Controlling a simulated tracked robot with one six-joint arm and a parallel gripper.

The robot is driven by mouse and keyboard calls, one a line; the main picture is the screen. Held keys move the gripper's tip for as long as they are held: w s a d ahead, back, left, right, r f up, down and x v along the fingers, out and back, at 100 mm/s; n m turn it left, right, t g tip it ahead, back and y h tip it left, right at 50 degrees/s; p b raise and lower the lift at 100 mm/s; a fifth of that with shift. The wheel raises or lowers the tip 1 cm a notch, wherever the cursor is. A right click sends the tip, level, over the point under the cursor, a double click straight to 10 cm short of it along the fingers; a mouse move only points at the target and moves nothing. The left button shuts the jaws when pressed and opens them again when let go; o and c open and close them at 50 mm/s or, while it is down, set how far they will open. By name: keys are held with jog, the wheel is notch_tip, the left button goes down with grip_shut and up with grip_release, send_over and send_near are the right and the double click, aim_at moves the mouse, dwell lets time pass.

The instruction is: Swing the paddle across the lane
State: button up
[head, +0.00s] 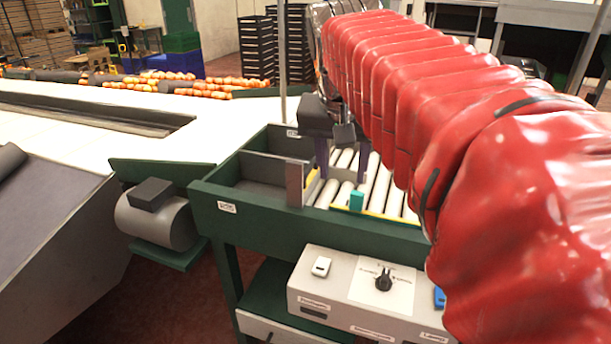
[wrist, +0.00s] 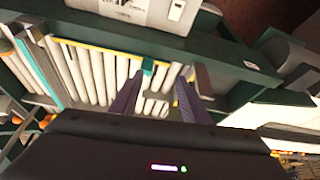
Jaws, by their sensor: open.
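The lane (head: 399,200) is a bed of pale rollers with a yellow edge strip, inside a dark green frame; its rollers fill the upper left of the wrist view (wrist: 95,75). A teal block (head: 356,200) stands at the lane's near edge and shows in the wrist view (wrist: 148,66). An upright grey-brown plate (head: 295,183) stands at the lane's left end, also in the wrist view (wrist: 203,78). I cannot tell which of these is the paddle. My gripper (head: 342,176) is open and empty, its fingers pointing down over the rollers, and it shows in the wrist view (wrist: 158,82).
A grey control box (head: 345,300) with a black knob and a white switch sits in front of the lane. A motor (head: 155,217) and a white conveyor (head: 150,140) lie to the left. Oranges (head: 230,85) line the back. Black crates (head: 256,48) are stacked behind.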

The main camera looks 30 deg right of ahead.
aim_at(357, 193)
jog(key=d+r, duration=0.1)
jog(key=d+r+m, duration=0.1)
jog(key=d, duration=0.1)
jog(key=shift+s+d+g, duration=0.1)
jog(key=shift+g, duration=0.2)
jog(key=shift+f, duration=0.1)
jog(key=x, duration=1.3)
jog(key=shift+w+d+f, duration=0.2)
jog(key=shift+d+f, duration=0.05)
jog(key=shift+d, duration=0.05)
jog(key=shift+c, duration=0.5)
grip_shut()
